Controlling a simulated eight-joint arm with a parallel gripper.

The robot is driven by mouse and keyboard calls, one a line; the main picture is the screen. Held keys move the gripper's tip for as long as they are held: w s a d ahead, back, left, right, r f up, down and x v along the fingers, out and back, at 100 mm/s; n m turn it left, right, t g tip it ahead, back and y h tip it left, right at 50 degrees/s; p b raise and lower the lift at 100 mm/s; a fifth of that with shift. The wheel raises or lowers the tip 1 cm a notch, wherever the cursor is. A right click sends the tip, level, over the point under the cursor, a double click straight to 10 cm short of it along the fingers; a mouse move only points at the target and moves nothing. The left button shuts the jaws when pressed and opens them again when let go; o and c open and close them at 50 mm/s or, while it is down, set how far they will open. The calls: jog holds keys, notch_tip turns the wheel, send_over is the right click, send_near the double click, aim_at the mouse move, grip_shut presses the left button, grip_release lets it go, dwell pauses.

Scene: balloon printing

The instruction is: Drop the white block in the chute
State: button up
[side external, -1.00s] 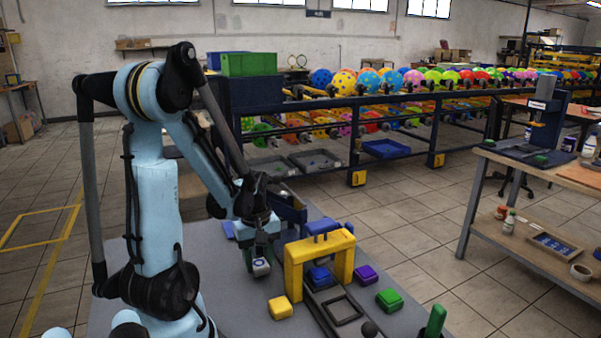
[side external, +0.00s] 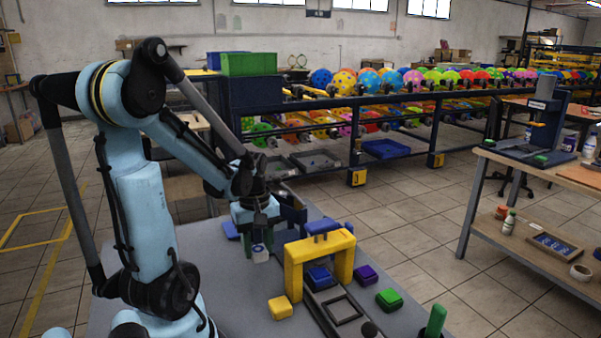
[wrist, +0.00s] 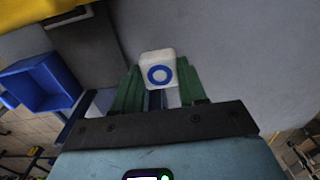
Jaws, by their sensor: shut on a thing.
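In the side external view the white block (side external: 261,257) hangs below my gripper (side external: 259,247), a little above the grey table and left of the yellow arch. A dark blue walled piece (side external: 291,209), which may be the chute, stands just behind my gripper and is partly hidden by it. I cannot tell its opening.
A yellow arch (side external: 343,262) spans a dark track with a blue block (side external: 319,276). Yellow (side external: 280,307), purple (side external: 366,275) and green (side external: 388,299) blocks lie around it. A blue bin (wrist: 42,83) is left of my gripper in the wrist view.

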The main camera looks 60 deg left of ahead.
jog(key=shift+r, duration=1.45)
notch_tip(320, 180, up, 21)
jog(key=w+a, duration=0.3)
jog(key=a, duration=0.6)
jog(key=shift+w+a+f, duration=0.15)
jog(key=shift+f, duration=2.95)
jog(key=shift+w+a+f, duration=0.1)
jog(key=shift+f, duration=2.95)
